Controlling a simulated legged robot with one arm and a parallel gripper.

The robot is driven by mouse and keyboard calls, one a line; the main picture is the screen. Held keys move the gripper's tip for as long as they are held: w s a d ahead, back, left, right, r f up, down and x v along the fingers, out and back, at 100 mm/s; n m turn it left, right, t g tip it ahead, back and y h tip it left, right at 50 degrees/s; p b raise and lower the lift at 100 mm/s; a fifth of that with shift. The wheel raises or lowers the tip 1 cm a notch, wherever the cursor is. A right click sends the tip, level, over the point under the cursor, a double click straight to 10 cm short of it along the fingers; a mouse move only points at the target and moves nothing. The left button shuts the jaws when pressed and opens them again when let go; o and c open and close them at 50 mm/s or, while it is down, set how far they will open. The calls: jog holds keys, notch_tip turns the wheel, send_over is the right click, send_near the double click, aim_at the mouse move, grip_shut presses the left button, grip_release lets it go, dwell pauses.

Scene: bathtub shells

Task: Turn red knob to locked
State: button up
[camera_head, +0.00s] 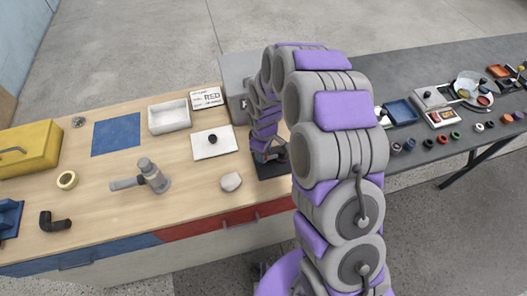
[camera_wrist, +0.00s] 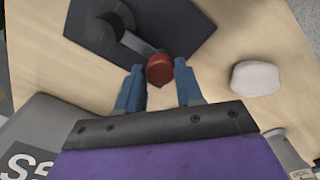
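A red knob (camera_wrist: 159,69) shows in the wrist view at the end of a dark grey arm on a round fitting (camera_wrist: 104,33). The fitting stands on a dark flat plate (camera_wrist: 187,28), which shows in the head view (camera_head: 272,171) on the wooden worktop. My gripper (camera_wrist: 159,77) has its two blue fingers apart, one on each side of the knob. A narrow gap seems to show on both sides. In the head view my gripper (camera_head: 272,152) is low over the plate, and my arm partly hides it. I see no lock marking.
A pale stone-like lump (camera_head: 231,182) lies left of the plate, near the front edge. A white board with a black knob (camera_head: 213,143) and a grey box (camera_head: 238,75) are close by. A grey tap-like fitting (camera_head: 149,177) stands further left. Bare wood lies between them.

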jog(key=o, duration=0.4)
notch_tip(320, 180, up, 17)
jog(key=shift+a+r+p, duration=0.1)
jog(key=shift+p, duration=0.6)
jog(key=s+d+r+m+b, duration=0.1)
jog(key=s+d+r+m, duration=0.2)
jog(key=s+d, duration=0.3)
jog(key=s+d+r+m+b, duration=0.2)
jog(key=s+d+r+m, duration=0.1)
jog(key=s, duration=0.6)
jog(key=s+d+m, duration=0.1)
jog(key=s+m, duration=0.1)
jog(key=s, duration=0.3)
jog(key=s+d+m+g+b, duration=0.1)
jog(key=s+d+m, duration=0.1)
jog(key=s, duration=0.4)
jog(key=s+d+f+m, duration=0.1)
jog(key=s+d+m, duration=0.1)
jog(key=s, duration=0.4)
jog(key=shift+s+d+f+g+b, duration=0.1)
jog(key=shift+s+d+g+b, duration=0.1)
jog(key=shift+g+b, duration=0.2)
